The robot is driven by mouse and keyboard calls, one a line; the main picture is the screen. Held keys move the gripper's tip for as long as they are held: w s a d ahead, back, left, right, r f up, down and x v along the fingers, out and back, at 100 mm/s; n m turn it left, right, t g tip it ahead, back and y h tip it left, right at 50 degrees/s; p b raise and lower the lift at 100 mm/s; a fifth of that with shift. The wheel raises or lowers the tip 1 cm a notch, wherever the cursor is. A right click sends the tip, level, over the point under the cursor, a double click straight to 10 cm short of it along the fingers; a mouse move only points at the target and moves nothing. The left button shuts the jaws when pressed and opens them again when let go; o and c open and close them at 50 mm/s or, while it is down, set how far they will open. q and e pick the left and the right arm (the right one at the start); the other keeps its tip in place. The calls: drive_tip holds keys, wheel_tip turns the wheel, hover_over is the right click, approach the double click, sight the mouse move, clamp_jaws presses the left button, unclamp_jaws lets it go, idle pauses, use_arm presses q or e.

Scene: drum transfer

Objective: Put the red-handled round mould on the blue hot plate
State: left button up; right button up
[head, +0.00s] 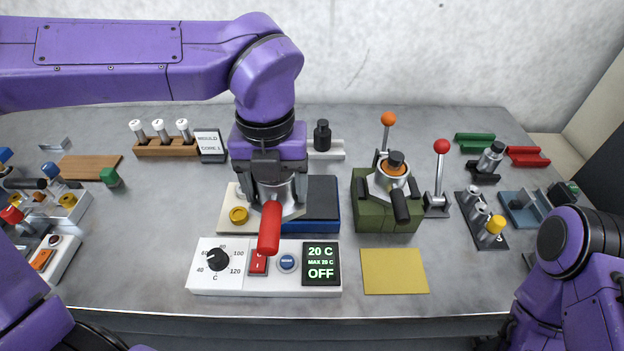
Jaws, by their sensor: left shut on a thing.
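The round mould has a red handle (269,228) that points toward the front and a silver body (293,211) mostly covered by my gripper. My left gripper (276,195) points down and is shut on the mould. The blue hot plate (318,226) lies behind the control box, and its right part is bare. The mould overlaps the left part of the plate in the head view; I cannot tell whether it touches it. My right arm shows at the lower right, but its gripper is out of view.
A control box (196,282) in front reads 20 C and OFF. A cream block (228,222) with a yellow knob lies left of the plate. A green stand (372,216) with a black-handled mould stands to the right. A yellow mat (394,271) lies bare in front.

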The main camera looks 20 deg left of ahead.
use_arm(q)
drive_tip(key=w+f+p, duration=0.1)
drive_tip(key=w+f, duration=0.1)
drive_tip(key=w, duration=0.2)
drive_tip(key=w+f+p, duration=0.1)
drive_tip(key=w+f, duration=0.2)
drive_tip(key=w, duration=0.1)
drive_tip(key=w+f+p, duration=0.2)
drive_tip(key=w+f, duration=0.1)
drive_tip(key=w, duration=0.1)
drive_tip(key=shift+w+d+f, duration=0.1)
drive_tip(key=shift+d+f, duration=0.1)
drive_tip(key=shift+d, duration=0.05)
drive_tip(key=shift+w+f, duration=0.2)
drive_tip(key=shift+f, duration=0.1)
drive_tip(key=f+p, duration=0.2)
drive_tip(key=f, duration=0.1)
drive_tip(key=shift+w+f, duration=0.15)
drive_tip(key=shift+w, duration=0.05)
drive_tip(key=shift+f, duration=0.3)
drive_tip(key=o, duration=1.5)
drive_tip(key=shift+r, duration=0.2)
drive_tip(key=shift+r+b, duration=0.3)
wheel_tip(320, 180, up, 11)
drive_tip(key=shift+r+b, duration=0.2)
drive_tip(key=shift+b, duration=0.95)
